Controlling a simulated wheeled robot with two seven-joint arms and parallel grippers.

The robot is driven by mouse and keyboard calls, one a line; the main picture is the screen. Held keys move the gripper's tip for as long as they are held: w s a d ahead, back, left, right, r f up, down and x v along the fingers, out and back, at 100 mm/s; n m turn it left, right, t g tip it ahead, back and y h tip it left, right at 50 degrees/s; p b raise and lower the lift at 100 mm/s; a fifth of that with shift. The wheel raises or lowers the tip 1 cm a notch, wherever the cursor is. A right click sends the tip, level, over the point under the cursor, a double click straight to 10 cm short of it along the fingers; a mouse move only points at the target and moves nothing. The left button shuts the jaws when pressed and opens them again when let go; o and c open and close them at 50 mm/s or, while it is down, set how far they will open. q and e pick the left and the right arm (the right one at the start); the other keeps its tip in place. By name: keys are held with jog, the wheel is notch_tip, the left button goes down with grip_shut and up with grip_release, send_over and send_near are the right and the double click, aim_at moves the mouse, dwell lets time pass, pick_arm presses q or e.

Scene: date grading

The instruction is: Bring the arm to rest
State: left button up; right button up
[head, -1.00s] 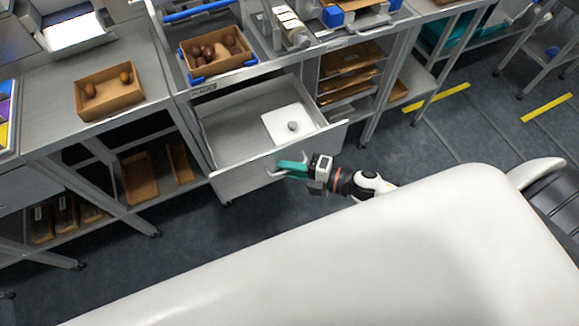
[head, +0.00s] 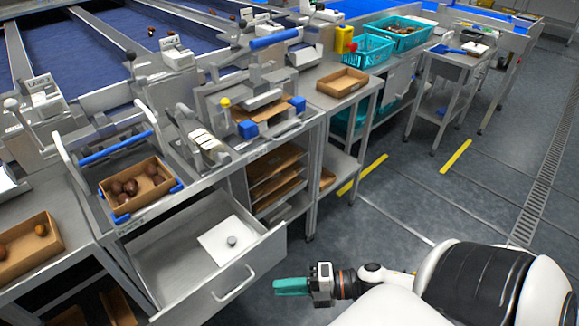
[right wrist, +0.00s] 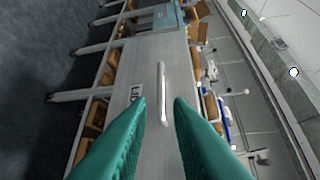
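My right gripper (head: 276,287) has teal fingers and stands in front of the open drawer, apart from its handle. In the right wrist view its two fingers (right wrist: 160,103) are spread with nothing between them. The grey drawer (head: 160,262) is pulled out below the bench. Its bar handle (head: 234,284) is to the left of the gripper in the head view, and the handle (right wrist: 162,92) shows ahead beyond the fingertips in the right wrist view. My left gripper is not in view.
A cardboard box of dates (head: 163,188) sits on the bench above the drawer. Another box (head: 55,258) stands at the left. An empty box (head: 342,73) and teal baskets (head: 401,46) are farther right. The floor (head: 400,190) right of the drawer is clear.

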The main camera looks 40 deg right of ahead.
jog(key=shift+s+d+r, duration=0.1)
jog(key=shift+s+d, duration=0.1)
dwell(0.5)
jog(key=s+d+f+m+h, duration=0.1)
jog(key=d+f+m+h, duration=0.3)
jog(key=f, duration=0.5)
jog(key=s+d+f+m+g+h, duration=0.1)
jog(key=s+d+f+m+h, duration=0.15)
jog(key=f+m, duration=0.45)
jog(key=s+d+f+m+h, duration=0.15)
jog(key=f+m+h, duration=0.25)
jog(key=f, duration=0.6)
jog(key=s+a+f+m+g+h, duration=0.1)
jog(key=s+a+f+m+g, duration=0.3)
jog(key=s+f, duration=0.3)
jog(key=s+a+f+m+g, duration=0.4)
jog(key=s+f, duration=0.3)
jog(key=s, duration=0.5)
jog(key=shift+a+f+g+h, duration=0.3)
jog(key=shift+a+g+h, duration=0.1)
jog(key=shift+g, duration=0.1)
